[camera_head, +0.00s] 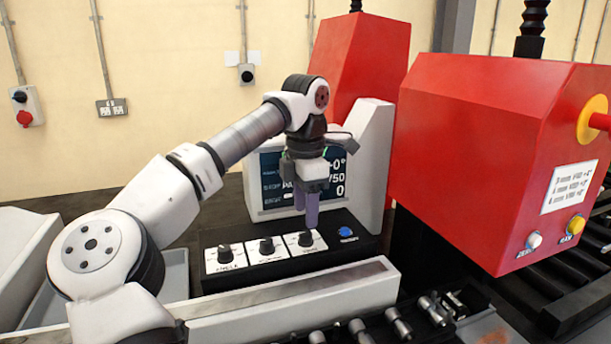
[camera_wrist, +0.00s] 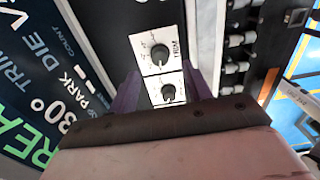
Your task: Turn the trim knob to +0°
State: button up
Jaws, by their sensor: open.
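The trim knob (camera_head: 305,239) is a small black knob on a white plate, rightmost of a row of three on the black control box. In the wrist view the trim knob (camera_wrist: 160,54) has TRIM printed beside it. Its pointer angle is too small to read surely. My gripper (camera_head: 312,222) points down just above the trim knob, with purple fingers apart and nothing between them. In the wrist view my gripper (camera_wrist: 162,76) frames the gap between the trim and middle knobs. The display (camera_head: 272,178) is partly hidden by my gripper; "0°" shows at its upper right.
The middle knob (camera_head: 266,247) and left knob (camera_head: 225,254) sit close by. A blue button (camera_head: 345,232) is right of the trim knob. A pale rail (camera_head: 270,293) runs in front of the box. The red machine housing (camera_head: 490,150) stands at right.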

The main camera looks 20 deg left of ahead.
aim_at(305, 232)
notch_tip(305, 232, up, 9)
jog(key=shift+f, duration=0.1)
dwell(0.4)
